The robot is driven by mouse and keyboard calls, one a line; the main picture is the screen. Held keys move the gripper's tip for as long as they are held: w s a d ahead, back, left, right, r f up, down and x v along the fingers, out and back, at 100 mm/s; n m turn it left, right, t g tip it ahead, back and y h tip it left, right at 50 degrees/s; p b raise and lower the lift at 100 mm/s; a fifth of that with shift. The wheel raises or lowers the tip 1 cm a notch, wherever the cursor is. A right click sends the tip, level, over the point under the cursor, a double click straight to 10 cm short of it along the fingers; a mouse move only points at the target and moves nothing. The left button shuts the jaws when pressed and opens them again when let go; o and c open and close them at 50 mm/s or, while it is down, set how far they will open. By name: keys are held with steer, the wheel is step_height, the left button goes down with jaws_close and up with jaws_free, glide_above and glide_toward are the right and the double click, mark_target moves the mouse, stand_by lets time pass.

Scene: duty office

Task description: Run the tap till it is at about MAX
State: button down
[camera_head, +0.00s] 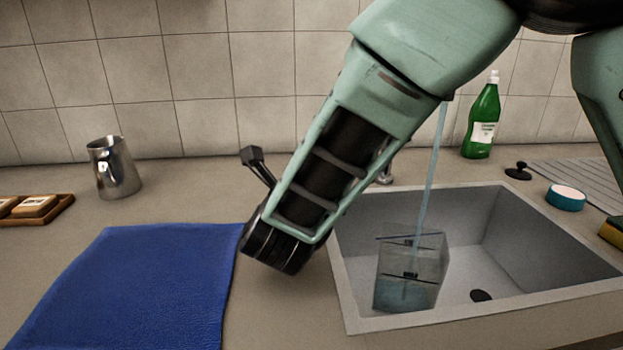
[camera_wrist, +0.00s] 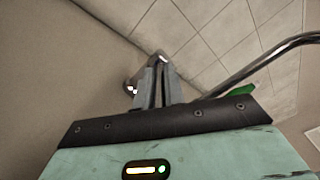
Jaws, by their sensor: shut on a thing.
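A clear square-sided jug (camera_head: 408,255) stands in the sink (camera_head: 345,285). A thin stream of water (camera_head: 431,170) falls into it. Bluish water fills its lower part, with the surface near or just below the lower dark mark. A second dark mark sits near the rim; its lettering is too small to read. The tap is mostly hidden behind my arm in the head view; its chrome spout (camera_wrist: 265,62) curves across the right of the wrist view. My gripper (camera_wrist: 157,80) is shut on a small chrome part beside the spout, seemingly the tap lever, mostly hidden by the fingers.
A green bottle (camera_head: 484,120), a black plug (camera_head: 518,171) and a teal round tub (camera_head: 566,197) stand behind and right of the sink. A steel pitcher (camera_head: 118,170) and a blue cloth (camera_head: 135,285) are on the counter at left. My arm crosses the sink's left side.

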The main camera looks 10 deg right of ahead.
steer(key=shift+w+a+f+m+h+b, duration=0.1)
steer(key=shift+a+f+m+h+b, duration=0.2)
steer(key=shift+m+h+b, duration=0.35)
steer(key=shift+w+a+r+m+g+h, duration=0.1)
steer(key=shift+r+m+g+h, duration=0.15)
steer(key=shift+h, duration=0.2)
steer(key=shift+a+r+m+g+h, duration=0.1)
steer(key=shift+g+h, duration=0.15)
steer(key=shift+h, duration=0.15)
steer(key=c, duration=1.5)
jaws_free()
steer(key=b+v, duration=0.1)
steer(key=v, duration=1.6)
steer(key=shift+a, duration=0.15)
